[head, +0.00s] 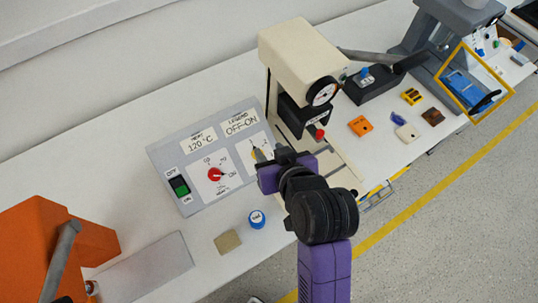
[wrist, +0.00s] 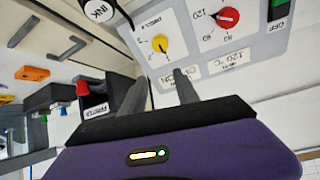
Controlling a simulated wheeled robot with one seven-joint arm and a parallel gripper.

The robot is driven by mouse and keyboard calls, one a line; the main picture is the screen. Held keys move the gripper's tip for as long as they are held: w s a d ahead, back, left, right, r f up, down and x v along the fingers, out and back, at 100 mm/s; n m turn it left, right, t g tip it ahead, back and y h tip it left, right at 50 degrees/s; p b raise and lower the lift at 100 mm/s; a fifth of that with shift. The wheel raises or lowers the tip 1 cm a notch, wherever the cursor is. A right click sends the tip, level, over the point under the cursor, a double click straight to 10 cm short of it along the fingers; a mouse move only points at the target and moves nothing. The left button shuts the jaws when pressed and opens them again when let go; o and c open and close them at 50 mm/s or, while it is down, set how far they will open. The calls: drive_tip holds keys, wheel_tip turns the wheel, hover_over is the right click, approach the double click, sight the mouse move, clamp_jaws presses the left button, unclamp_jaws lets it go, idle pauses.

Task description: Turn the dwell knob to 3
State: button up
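The dwell knob is a yellow round knob (wrist: 160,44) on a white dial plate of the grey control panel (head: 170,160). In the head view only a bit of its yellow (head: 254,156) shows beside my gripper, which hides the rest. My gripper (wrist: 160,76) is open, its two dark fingers apart with nothing between them. In the wrist view, which shows the panel upside down, the knob lies beyond and between the fingertips, apart from them.
A red heat knob (head: 215,174) and a green switch (head: 179,186) are on the same panel. A cream press (head: 300,60) stands just behind my gripper. An orange machine (head: 50,240) stands at left.

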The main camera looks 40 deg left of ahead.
drive_tip(key=shift+g+h, duration=0.4)
drive_tip(key=shift+g, duration=0.1)
drive_tip(key=shift+w+a+f, duration=0.15)
drive_tip(key=shift+a+f, duration=0.5)
drive_tip(key=shift+f, duration=0.65)
drive_tip(key=shift+w+a+f, duration=0.1)
drive_tip(key=shift+a+f, duration=0.5)
drive_tip(key=shift+f, duration=0.65)
drive_tip(key=shift+w+a+f, duration=0.15)
drive_tip(key=shift+a+f, duration=0.5)
drive_tip(key=shift+f, duration=0.65)
clamp_jaws()
